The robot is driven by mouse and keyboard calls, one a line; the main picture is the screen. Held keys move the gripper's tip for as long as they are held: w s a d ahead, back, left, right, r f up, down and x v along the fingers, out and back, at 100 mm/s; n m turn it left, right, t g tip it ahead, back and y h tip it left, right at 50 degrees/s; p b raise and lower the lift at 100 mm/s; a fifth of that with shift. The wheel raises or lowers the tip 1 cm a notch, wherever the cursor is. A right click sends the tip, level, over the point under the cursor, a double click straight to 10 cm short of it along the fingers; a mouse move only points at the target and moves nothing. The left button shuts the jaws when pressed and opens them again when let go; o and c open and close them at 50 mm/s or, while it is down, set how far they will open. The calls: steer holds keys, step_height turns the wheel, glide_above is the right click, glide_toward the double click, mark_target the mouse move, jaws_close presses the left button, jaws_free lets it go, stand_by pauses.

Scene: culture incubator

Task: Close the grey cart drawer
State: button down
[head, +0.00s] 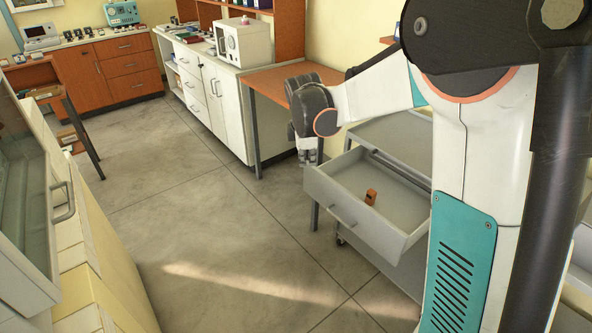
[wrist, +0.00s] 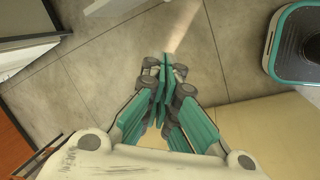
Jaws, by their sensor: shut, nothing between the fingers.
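The grey cart drawer (head: 345,212) is pulled out of the grey cart (head: 395,140) in the head view. Its front panel carries a bar handle (head: 341,215) and faces the lower left. A small orange-brown block (head: 371,197) stands inside the drawer. My gripper (head: 308,158) hangs fingers down near the drawer's far left front corner; whether it touches the drawer I cannot tell. In the wrist view my gripper (wrist: 163,72) has its teal fingers together with nothing between them. I cannot make out the drawer for sure in the wrist view.
A wooden-topped table (head: 268,85) stands behind my gripper, beside a white cabinet (head: 222,100). A glass-fronted unit with a handle (head: 62,203) is at the left edge. The floor (head: 215,215) in front of the drawer is clear. My arm hides part of the cart's right side.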

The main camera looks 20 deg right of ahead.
mark_target(319, 194)
steer(key=shift+w+d+f+n+g+h+b, duration=0.15)
steer(key=shift+w+d+f+n+g+b, duration=0.9)
steer(key=shift+f, duration=3.6)
steer(key=shift+w+d+f+n+t+h+b, duration=0.1)
steer(key=shift+w+d+f+n+t+b, duration=0.25)
steer(key=shift+w+d+f+n, duration=2.15)
steer(key=shift+w+d+f+n+g+h+b, duration=0.15)
steer(key=shift+w+d+f+g+b, duration=1.1)
steer(key=shift+f, duration=5.5)
steer(key=shift+w+t+p, duration=0.55)
steer(key=shift+w+t, duration=0.3)
steer(key=shift+w, duration=0.4)
